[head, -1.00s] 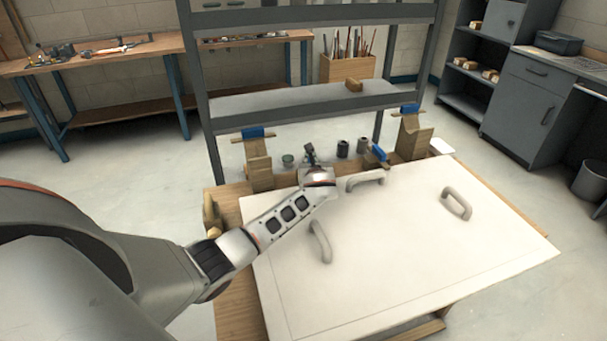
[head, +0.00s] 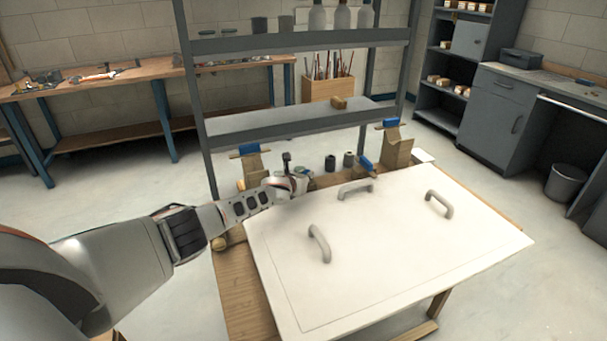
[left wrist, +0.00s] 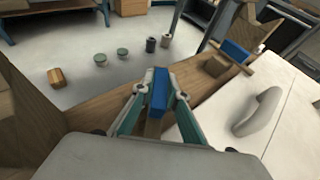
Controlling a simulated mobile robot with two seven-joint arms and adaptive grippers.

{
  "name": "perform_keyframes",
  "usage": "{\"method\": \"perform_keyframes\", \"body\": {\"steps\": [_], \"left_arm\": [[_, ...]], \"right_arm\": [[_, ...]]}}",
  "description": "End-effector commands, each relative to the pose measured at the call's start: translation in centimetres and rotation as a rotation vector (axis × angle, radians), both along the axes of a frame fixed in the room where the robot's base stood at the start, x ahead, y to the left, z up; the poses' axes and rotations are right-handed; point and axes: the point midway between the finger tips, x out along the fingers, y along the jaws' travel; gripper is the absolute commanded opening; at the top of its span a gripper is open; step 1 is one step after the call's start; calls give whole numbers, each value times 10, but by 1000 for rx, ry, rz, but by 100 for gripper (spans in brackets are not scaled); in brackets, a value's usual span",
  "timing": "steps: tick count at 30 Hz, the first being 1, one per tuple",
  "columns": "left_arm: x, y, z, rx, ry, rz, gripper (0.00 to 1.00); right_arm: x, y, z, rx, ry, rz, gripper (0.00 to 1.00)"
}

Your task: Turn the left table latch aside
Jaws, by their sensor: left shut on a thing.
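My left gripper (head: 292,185) is at the back edge of the white panel. In the left wrist view my left gripper (left wrist: 160,95) is shut on the blue grip of the left table latch (left wrist: 158,90), one finger on each side. The gripper hides this latch in the head view. My right gripper is out of view.
Wooden posts with blue tops stand behind, left (head: 251,165) and right (head: 395,150). A metal shelf frame (head: 290,120) rises beyond the panel.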

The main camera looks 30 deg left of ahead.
Motion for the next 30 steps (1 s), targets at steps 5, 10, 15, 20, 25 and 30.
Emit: {"method": "perform_keyframes", "body": {"steps": [5, 10, 15, 20, 25, 30], "left_arm": [[0, 2, 0, 5, 3, -61, 0], [0, 2, -1, 4, 2, -95, 0], [-1, 1, -2, 3, 2, -111, 0], [-1, 1, -2, 2, 2, -113, 0], [-1, 0, -2, 2, 2, -112, 0], [0, 0, -2, 2, 1, -113, 31]], "right_arm": [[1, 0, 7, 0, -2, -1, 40], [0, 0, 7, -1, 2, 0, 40], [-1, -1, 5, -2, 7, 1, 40], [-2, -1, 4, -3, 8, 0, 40], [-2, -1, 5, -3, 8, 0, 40], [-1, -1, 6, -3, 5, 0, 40]]}}
